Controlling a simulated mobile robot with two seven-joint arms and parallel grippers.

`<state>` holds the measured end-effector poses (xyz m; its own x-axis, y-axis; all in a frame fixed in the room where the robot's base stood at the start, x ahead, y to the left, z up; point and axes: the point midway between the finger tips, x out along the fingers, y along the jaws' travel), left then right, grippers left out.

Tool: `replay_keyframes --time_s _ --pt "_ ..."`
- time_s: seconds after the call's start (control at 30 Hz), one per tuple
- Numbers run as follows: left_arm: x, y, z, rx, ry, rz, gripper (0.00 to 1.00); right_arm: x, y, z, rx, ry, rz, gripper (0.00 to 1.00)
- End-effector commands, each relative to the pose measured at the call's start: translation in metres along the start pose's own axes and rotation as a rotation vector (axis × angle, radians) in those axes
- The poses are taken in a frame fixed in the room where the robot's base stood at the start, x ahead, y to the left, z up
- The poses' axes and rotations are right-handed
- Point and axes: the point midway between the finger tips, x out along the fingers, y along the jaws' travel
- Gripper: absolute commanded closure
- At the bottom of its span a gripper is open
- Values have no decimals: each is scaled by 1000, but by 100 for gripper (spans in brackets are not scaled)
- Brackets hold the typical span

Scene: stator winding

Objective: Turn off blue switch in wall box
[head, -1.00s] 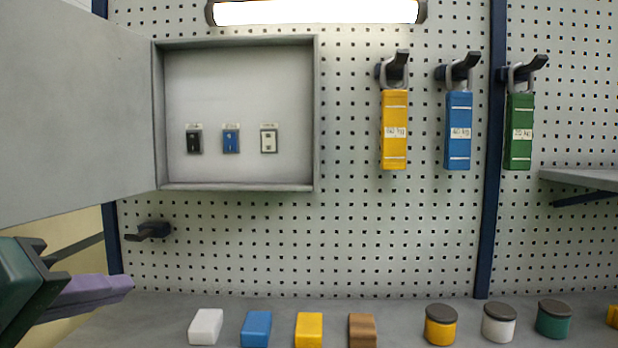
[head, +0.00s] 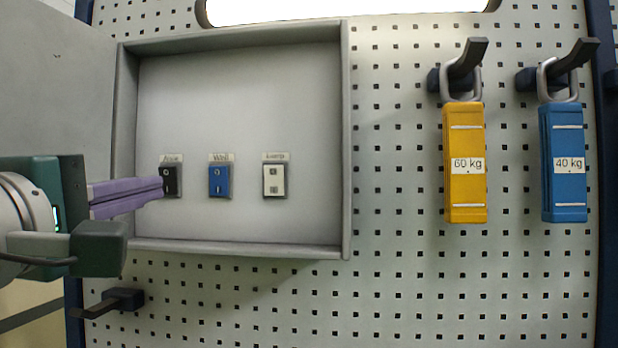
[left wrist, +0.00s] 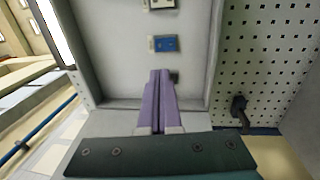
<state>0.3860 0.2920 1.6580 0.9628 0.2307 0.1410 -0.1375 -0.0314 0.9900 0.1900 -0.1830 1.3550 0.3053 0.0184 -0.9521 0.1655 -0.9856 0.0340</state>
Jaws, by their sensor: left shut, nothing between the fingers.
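The open wall box (head: 240,246) is grey, with three switches on its back panel. The blue switch (head: 219,181) is in the middle, under a small label. It also shows in the left wrist view (left wrist: 165,43), beyond my fingertips. The black switch (head: 172,181) is to its left, partly covered by my fingers. The white switch (head: 275,181) is to its right. My left gripper (head: 160,188) has purple fingers, shut and empty. In the head view its tips are in front of the black switch, left of the blue one. Whether they touch anything cannot be told. My right gripper is not in view.
The box door (head: 60,100) stands open at the left. The box's raised rim surrounds the switches. A yellow weight (head: 464,185) and a blue weight (head: 565,190) hang on hooks to the right. An empty hook (head: 118,301) sits below the box.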

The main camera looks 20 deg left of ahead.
Motion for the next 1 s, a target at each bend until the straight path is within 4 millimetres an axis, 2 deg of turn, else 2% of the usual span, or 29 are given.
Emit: replay_keyframes --time_s 0.17,0.47,0.5,0.53,0.8,1.0 --pt "2 -2 0 1 -2 2 100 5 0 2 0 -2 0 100" --pt "26 -5 0 6 0 7 100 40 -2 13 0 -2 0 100" --pt "38 5 -1 4 2 -3 100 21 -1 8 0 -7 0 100" --pt "44 5 0 5 2 -5 100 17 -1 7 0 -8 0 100" --pt "96 6 -1 3 2 -3 100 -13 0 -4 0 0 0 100" --pt "124 4 -1 5 1 -4 100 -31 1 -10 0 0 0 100"
